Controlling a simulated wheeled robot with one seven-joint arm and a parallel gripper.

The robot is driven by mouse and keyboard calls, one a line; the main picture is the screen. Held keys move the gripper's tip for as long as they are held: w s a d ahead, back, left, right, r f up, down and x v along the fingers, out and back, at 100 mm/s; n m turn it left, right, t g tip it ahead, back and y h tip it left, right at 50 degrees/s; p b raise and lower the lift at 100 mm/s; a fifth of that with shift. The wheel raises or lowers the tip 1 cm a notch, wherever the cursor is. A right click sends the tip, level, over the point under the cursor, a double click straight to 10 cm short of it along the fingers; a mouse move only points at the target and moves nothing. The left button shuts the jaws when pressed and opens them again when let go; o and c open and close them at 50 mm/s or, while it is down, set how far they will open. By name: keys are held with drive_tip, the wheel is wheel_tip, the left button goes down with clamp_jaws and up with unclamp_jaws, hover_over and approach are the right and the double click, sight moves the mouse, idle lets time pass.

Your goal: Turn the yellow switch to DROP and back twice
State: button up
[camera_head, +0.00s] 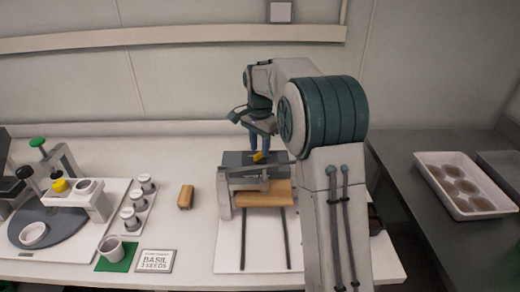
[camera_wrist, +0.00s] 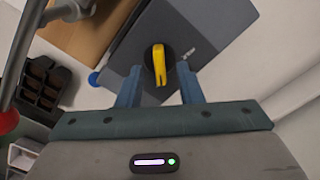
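The yellow switch (camera_wrist: 159,68) is a lever on a round black base, on top of a dark grey box (camera_wrist: 125,55). In the wrist view it lies between and just beyond the tips of my gripper (camera_wrist: 159,80). My gripper is open, with one blue finger on each side and a gap to the lever. Lettering beside the dial is too small to read. In the head view the yellow switch (camera_head: 257,156) sits on the grey box (camera_head: 236,160), below my gripper (camera_head: 260,148), whose fingers point down.
A wooden block (camera_head: 264,195) and two dark rails lie in front of the box. A small wooden block (camera_head: 186,197) lies to the left. Further left are a grey round plate (camera_head: 52,225), several lidded jars and a sign reading BASIL 3 SEEDS (camera_head: 155,261). A white tray (camera_head: 446,175) stands right.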

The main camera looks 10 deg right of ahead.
drive_tip(key=shift+f, duration=0.7)
clamp_jaws()
